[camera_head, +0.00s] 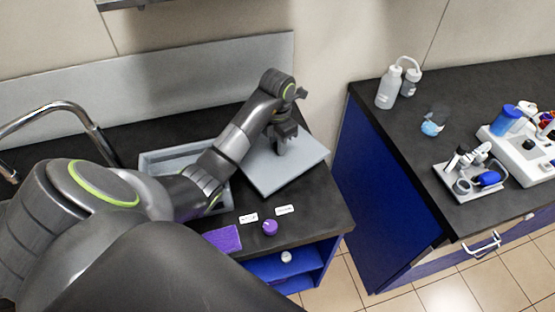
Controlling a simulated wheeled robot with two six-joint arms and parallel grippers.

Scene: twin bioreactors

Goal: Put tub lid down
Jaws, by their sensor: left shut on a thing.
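The tub lid (300,176) is a flat light-grey plate at the right end of the left counter. My left gripper (282,149) is above the lid, pointing down, and is shut on it near its middle. The fingertips are partly hidden by the gripper body. I cannot tell whether the lid touches the counter or hangs just above it. The grey tub (150,158) is open, left of the lid, and my left arm covers part of it. My right gripper is not in view.
A purple sponge-like block (224,238), a purple round object (269,228) and two small white labels lie at the counter's front. A faucet (62,108) arches at left. A floor gap separates this counter from the right bench (405,140), which holds bottles (388,88) and racks.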

